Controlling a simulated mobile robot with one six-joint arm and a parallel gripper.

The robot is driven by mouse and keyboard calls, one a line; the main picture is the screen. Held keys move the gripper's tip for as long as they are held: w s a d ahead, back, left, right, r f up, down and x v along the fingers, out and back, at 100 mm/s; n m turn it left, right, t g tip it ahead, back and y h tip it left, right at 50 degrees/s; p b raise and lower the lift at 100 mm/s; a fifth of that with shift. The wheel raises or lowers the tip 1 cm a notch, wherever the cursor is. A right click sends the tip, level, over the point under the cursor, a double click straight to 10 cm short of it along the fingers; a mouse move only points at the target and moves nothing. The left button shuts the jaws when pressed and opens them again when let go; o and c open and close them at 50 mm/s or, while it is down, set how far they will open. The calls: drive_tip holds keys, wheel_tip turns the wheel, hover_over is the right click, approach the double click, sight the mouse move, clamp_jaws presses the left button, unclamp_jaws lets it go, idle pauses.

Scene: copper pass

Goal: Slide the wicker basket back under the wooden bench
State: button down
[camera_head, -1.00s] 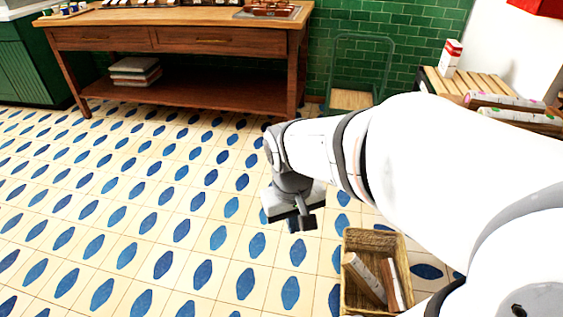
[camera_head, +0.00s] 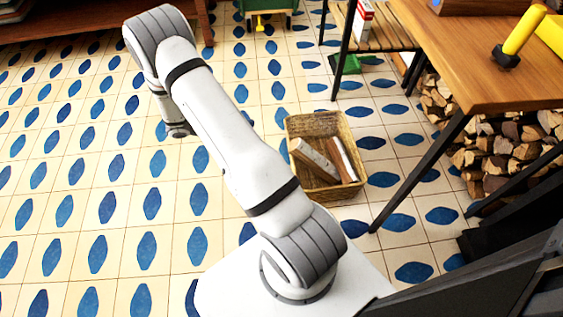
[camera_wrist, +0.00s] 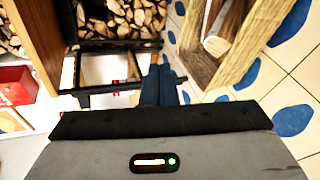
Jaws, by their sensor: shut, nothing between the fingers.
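The wicker basket (camera_head: 350,188) stands on the tiled floor, in the middle of the head view, with a few pale and brown pieces in it. Its wall also fills the upper right of the wrist view (camera_wrist: 255,40), with a log-like piece inside. The slatted wooden bench (camera_head: 388,38) on dark legs stands beyond the basket, at the top of the head view. My gripper (camera_wrist: 158,70) is shut and empty in the wrist view, to the left of the basket and apart from it. In the head view my arm hides most of it.
A wooden table (camera_head: 470,50) with dark legs stands right of the basket, a yellow-handled tool (camera_head: 522,32) on it. Firewood (camera_head: 510,145) is stacked beneath. A green item (camera_head: 350,64) lies under the slatted bench. A green cart (camera_head: 266,14) stands behind. The floor left is clear.

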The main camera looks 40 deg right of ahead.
wheel_tip(320, 180, down, 32)
drive_tip(key=s+d+n+t+h+b, duration=0.1)
drive_tip(key=d+n+t+h+b, duration=0.1)
drive_tip(key=n+t+h+b, duration=0.45)
drive_tip(key=d+m+t+y+b, duration=0.1)
drive_tip(key=d+b, duration=0.3)
drive_tip(key=d, duration=0.8)
drive_tip(key=shift+d+m+t+y, duration=0.35)
drive_tip(key=shift+m+y, duration=0.1)
drive_tip(key=shift+m, duration=0.4)
